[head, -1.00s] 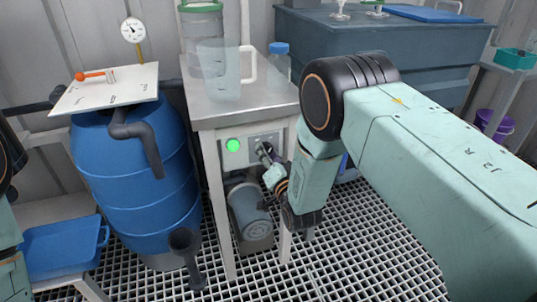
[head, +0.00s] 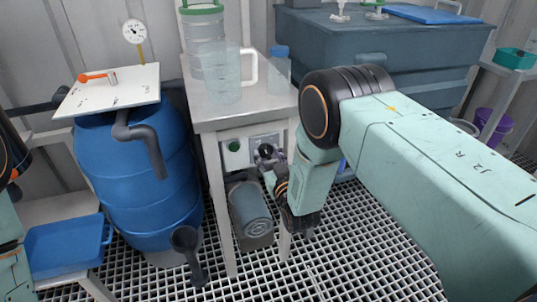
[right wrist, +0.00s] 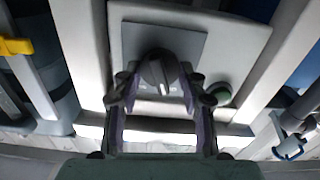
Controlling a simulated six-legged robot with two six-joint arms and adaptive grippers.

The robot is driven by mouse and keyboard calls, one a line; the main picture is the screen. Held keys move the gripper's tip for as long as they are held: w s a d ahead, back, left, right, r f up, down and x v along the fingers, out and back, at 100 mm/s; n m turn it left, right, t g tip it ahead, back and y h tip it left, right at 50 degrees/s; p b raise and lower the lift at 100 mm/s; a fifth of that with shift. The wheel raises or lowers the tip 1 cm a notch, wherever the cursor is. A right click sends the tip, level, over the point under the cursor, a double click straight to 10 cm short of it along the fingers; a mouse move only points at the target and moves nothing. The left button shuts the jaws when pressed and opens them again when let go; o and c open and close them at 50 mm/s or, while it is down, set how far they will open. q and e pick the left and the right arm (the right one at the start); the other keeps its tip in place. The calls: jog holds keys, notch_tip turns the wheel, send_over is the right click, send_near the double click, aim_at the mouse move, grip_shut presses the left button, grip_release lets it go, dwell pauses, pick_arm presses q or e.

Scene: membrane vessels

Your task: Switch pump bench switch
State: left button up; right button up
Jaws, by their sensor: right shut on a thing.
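The pump bench (head: 207,124) stands in the middle of the head view, with a white switch panel on its front. The switch knob (right wrist: 160,75) is a dark rotary knob on a grey plate (right wrist: 190,45) in the right wrist view. My right gripper (right wrist: 160,92) is shut on the knob, with a finger on each side. In the head view the right gripper (head: 265,152) covers most of the knob. The round green lamp (head: 234,146) beside it is dark. Only part of my left arm shows at the left edge; its gripper is out of view.
A blue barrel (head: 140,190) with a white lid board stands left of the bench. A pump (head: 250,208) sits under the bench. A clear jug (head: 222,80) and a blue-capped bottle (head: 279,72) stand on top. Grated floor lies in front.

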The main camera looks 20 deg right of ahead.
jog(key=shift+n, duration=0.8)
jog(key=o, duration=1.2)
jog(key=shift+c, duration=0.2)
jog(key=s, duration=1.2)
jog(key=shift+d, duration=0.2)
jog(key=shift+f, duration=0.15)
